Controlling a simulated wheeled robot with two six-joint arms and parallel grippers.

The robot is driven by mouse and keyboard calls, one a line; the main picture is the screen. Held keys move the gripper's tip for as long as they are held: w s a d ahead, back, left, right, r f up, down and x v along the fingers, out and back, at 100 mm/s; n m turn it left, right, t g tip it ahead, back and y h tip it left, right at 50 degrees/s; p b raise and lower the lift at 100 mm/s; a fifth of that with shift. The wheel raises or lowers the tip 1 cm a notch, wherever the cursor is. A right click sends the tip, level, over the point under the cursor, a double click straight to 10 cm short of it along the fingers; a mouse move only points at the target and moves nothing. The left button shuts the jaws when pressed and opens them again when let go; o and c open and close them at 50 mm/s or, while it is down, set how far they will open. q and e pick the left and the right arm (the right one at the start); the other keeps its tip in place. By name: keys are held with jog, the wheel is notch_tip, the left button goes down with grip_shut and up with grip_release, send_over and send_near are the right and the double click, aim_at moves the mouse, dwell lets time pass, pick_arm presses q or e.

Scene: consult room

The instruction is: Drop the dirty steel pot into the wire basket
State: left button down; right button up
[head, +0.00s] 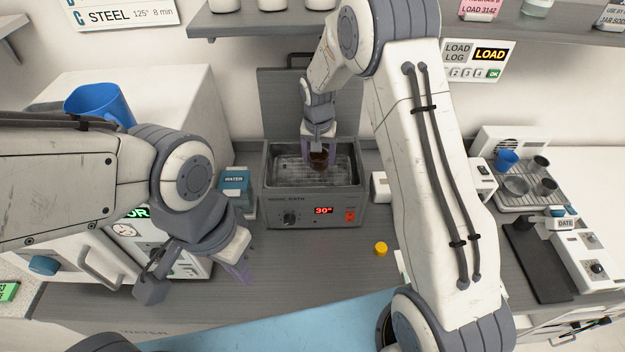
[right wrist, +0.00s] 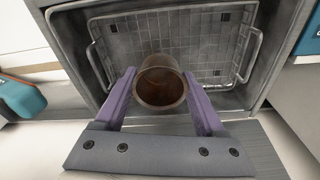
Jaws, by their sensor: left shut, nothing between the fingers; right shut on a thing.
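The dirty steel pot (right wrist: 160,86), brown inside, is held between the purple fingers of my right gripper (right wrist: 160,92). In the head view the pot (head: 319,158) is over the open ultrasonic bath (head: 283,199). The wire basket (right wrist: 103,68) lies inside the bath, behind the pot in the right wrist view; whether the pot touches it I cannot tell. My right gripper (head: 319,150) is shut on the pot.
A blue-and-white WATER box (head: 234,184) stands left of the bath. A yellow cap (head: 381,248) lies on the bench right of it. A rack with cups (head: 507,196) stands at the right. A blue jug (head: 99,103) sits on a white cabinet at the left.

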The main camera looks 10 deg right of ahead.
jog(key=shift+f, duration=0.15)
jog(key=o, duration=1.3)
jog(key=shift+s, duration=0.1)
jog(key=r+b, duration=0.1)
jog(key=r, duration=0.2)
jog(key=r+b, duration=0.1)
jog(key=r, duration=0.3)
jog(key=s+r+b, duration=0.1)
jog(key=r, duration=0.2)
jog(key=shift+a+r, duration=0.2)
